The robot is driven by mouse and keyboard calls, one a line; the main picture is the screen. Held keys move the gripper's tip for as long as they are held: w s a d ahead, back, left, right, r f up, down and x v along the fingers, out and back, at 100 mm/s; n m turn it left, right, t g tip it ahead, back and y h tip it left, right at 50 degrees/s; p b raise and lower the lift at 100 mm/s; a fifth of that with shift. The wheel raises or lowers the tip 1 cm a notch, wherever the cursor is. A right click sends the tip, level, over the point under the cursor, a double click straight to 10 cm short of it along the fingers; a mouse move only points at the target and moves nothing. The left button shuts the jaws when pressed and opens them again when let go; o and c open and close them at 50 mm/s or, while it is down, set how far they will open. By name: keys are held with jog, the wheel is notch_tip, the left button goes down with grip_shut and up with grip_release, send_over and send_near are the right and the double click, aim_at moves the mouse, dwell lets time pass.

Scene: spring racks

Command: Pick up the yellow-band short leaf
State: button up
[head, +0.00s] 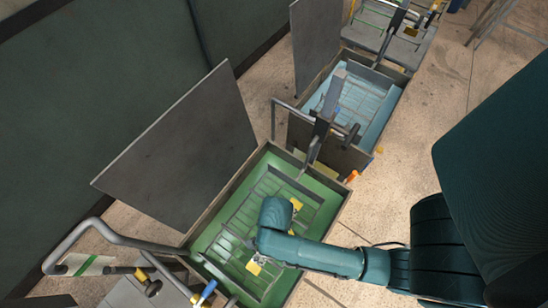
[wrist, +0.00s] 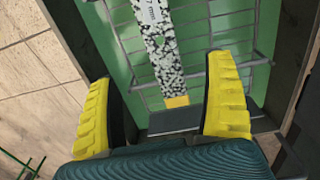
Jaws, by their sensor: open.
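In the wrist view a flat speckled black-and-white leaf (wrist: 168,60) with a small green mark and part of a printed label lies over a wire rack. A yellow band (wrist: 176,101) crosses its near end. Its far end runs out of frame, so I cannot tell its full length. My gripper (wrist: 162,75) is open, with one yellow finger on each side of the leaf and clear gaps between; I cannot tell its height above it. In the head view my arm hides most of the gripper; small yellow patches (head: 296,204) show near it, too small to identify.
The wire rack (wrist: 212,60) stands in a green-lined tray (head: 205,240) with raised walls. A dark panel (head: 185,140) rises behind it, and a bent grey rail (head: 85,228) is at lower left. A blue-lined tray (head: 372,128) stands farther back. Bare floor (head: 400,165) lies at right.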

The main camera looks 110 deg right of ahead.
notch_tip(320, 180, down, 6)
jog(key=shift+w+f, duration=0.1)
jog(key=shift+f, duration=0.15)
notch_tip(320, 180, down, 5)
jog(key=shift+f+b, duration=0.1)
jog(key=shift+b, duration=0.2)
jog(key=c, duration=1.3)
